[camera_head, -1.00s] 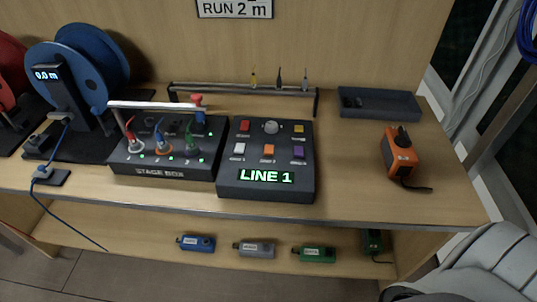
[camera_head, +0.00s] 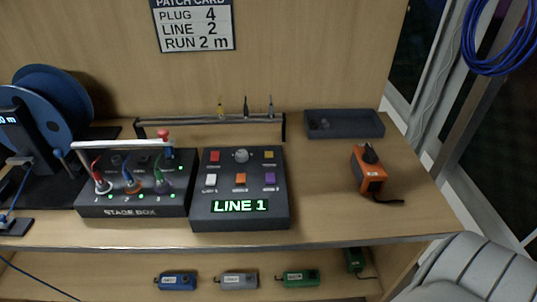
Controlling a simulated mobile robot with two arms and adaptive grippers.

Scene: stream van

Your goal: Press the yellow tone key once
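The yellow tone key (camera_head: 268,155) is a small yellow-orange square button at the top right of the dark key box (camera_head: 240,222). The box stands on the wooden bench, and its green display (camera_head: 240,206) reads "LINE 1". A red key (camera_head: 215,157), a grey knob (camera_head: 241,155), and white, orange and purple keys share its top. Nothing touches the yellow key. Neither gripper is in view.
The stage box (camera_head: 130,211) with coloured plugs and a raised bar stands left of the key box. A low tool rack (camera_head: 212,122) is behind. A dark tray (camera_head: 345,124) and an orange device (camera_head: 368,172) are to the right. Bare bench lies between the key box and the orange device.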

